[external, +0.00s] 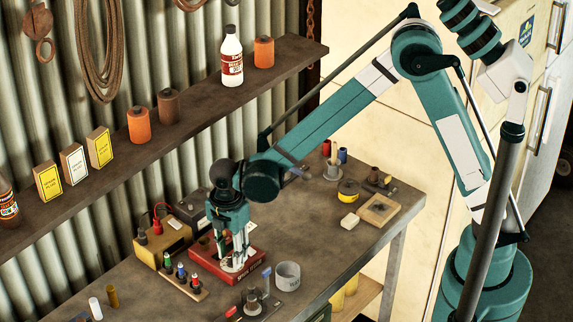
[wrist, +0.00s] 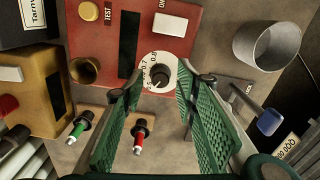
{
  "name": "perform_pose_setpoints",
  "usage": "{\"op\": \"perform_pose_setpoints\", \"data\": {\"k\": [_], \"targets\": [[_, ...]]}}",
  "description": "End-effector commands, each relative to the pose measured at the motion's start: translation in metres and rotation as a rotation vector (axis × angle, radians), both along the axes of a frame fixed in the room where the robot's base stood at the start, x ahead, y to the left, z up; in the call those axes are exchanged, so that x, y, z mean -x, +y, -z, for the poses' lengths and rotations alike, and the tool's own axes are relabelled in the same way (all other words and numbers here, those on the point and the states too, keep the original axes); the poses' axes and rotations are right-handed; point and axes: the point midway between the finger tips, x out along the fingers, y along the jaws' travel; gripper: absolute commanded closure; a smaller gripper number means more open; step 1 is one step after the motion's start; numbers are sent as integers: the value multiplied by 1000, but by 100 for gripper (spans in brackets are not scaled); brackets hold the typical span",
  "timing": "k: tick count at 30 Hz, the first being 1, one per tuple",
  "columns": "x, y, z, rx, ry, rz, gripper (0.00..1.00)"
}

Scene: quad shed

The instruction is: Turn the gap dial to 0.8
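The gap dial (wrist: 177,64) is a white disc with black numbers and a black knob (wrist: 160,76) at its centre. It sits at the lower edge of a red tester box (wrist: 190,18) in the wrist view. My gripper (wrist: 162,90) has its two green ridged fingers apart, with the knob showing between their far ends. I cannot tell whether either finger touches the knob. A 0.8 shows at the upper left of the dial, but the pointer is too small to read surely.
Red-tipped (wrist: 139,138) and green-tipped (wrist: 80,127) plugs stand close beside the fingers. A yellow box (wrist: 30,92) is at left. A grey cup (wrist: 268,46) and a blue-handled tool (wrist: 268,122) are at right.

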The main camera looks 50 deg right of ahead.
Motion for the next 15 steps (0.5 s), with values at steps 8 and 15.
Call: {"op": "perform_pose_setpoints", "data": {"k": [8, 15], "targets": [[0, 0, 3, 0, 0, 0, 70], [0, 0, 3, 0, 0, 0, 87]]}}
